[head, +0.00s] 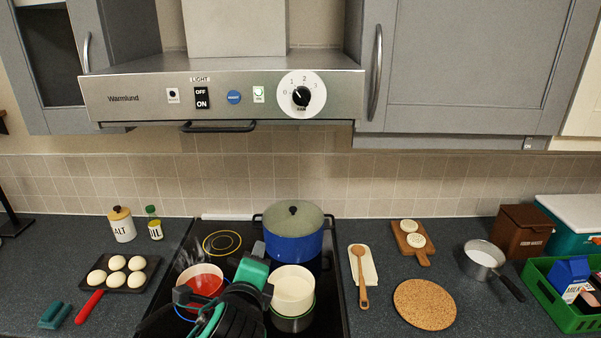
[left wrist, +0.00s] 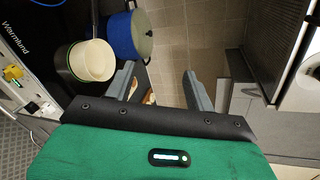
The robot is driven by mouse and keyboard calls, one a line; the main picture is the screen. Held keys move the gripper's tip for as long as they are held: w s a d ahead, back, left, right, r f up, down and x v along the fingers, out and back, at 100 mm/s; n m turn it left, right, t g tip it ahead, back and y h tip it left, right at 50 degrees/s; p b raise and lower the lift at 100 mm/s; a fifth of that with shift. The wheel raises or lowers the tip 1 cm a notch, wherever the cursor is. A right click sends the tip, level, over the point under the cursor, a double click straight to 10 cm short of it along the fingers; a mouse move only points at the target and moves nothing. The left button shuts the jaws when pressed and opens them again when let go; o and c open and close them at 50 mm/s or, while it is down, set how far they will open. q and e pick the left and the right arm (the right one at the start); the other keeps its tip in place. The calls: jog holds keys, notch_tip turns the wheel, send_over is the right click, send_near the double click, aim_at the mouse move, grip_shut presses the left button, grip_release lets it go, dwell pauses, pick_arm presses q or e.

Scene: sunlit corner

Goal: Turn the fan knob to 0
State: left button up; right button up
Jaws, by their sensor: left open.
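The fan knob (head: 301,96) is a black knob on a round white dial marked 0, 1, 2 and 3, at the right of the grey hood panel (head: 140,97). Its pointer appears to lean to the upper left; I cannot tell the exact mark. Part of the white dial shows at the right edge of the left wrist view (left wrist: 308,77). My left gripper (head: 265,268) is over the cooktop, well below the hood and apart from the knob. Its two grey fingers are spread with nothing between them in the left wrist view (left wrist: 160,86). My right gripper is not in view.
A blue lidded pot (head: 293,238), a cream pot (head: 293,287) and a steaming red pan (head: 207,283) stand on the cooktop close to my left gripper. A black hood handle (head: 221,127) hangs below the panel. A cabinet handle (head: 375,75) stands right of the knob.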

pick_arm(q)
jog(key=w+d+r+m+t, duration=0.1)
jog(key=d+r+m+t, duration=0.15)
jog(key=r, duration=0.25)
jog(key=w+d+r+m+t, duration=0.1)
jog(key=d+r+m, duration=0.1)
jog(key=r+m, duration=0.3)
jog(key=m+t+h, duration=0.2)
jog(key=m+t, duration=0.2)
jog(key=m, duration=0.3)
send_near(301, 102)
jog(key=p+x, duration=0.6)
jog(key=x, duration=0.2)
jog(key=shift+s+p, duration=0.1)
jog(key=shift+p, duration=0.25)
jog(key=shift+w+d+r+y+p, duration=0.15)
jog(key=shift+w+y+p, duration=0.2)
jog(key=shift+w, duration=0.3)
jog(key=c, duration=1)
jog(key=shift+o, duration=0.2)
